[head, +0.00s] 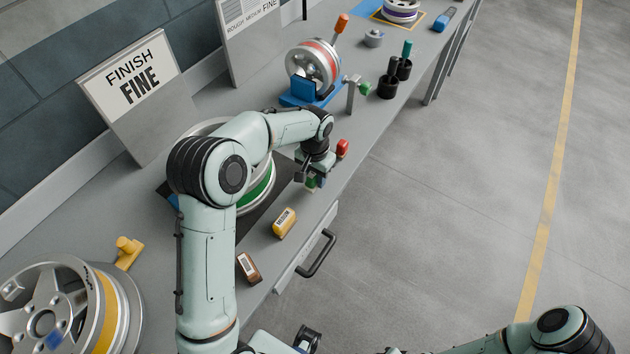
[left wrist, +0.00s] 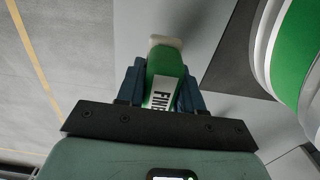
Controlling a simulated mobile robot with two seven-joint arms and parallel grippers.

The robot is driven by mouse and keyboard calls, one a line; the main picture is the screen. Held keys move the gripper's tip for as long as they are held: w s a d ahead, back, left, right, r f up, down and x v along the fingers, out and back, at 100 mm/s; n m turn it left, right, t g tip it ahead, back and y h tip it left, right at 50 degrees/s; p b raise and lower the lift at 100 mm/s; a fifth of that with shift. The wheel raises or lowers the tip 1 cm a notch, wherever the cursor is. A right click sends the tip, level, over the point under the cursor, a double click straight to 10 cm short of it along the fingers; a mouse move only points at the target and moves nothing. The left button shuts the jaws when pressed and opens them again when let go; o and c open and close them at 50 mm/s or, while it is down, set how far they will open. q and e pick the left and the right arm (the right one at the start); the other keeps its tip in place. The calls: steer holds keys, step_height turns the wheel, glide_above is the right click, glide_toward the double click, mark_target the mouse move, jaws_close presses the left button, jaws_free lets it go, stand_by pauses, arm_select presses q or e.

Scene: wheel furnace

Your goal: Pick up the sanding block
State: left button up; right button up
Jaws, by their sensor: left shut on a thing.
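The green sanding block labelled FINE (left wrist: 163,80) is between the fingers of my left gripper (left wrist: 160,92) in the left wrist view. The fingers are shut on its sides and its pale far end sticks out beyond them. In the head view my left gripper (head: 312,179) is above the bench's front edge, beside the green-banded wheel. Only a little of the green block (head: 313,184) shows there under the fingers. A yellow block labelled MEDIUM (head: 284,223) and a brown block (head: 248,267) lie on the bench nearer to me. My right gripper's fingers do not show.
The green-banded wheel (head: 262,190) is partly hidden behind my left arm; its rim (left wrist: 297,50) is at right in the wrist view. A yellow-banded wheel (head: 105,310) is at lower left. A red knob (head: 343,148) and a drawer handle (head: 318,253) are by the front edge.

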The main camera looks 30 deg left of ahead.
arm_select(q)
step_height(320, 180, up, 17)
steer(key=p, duration=0.2)
steer(key=shift+f, duration=0.15)
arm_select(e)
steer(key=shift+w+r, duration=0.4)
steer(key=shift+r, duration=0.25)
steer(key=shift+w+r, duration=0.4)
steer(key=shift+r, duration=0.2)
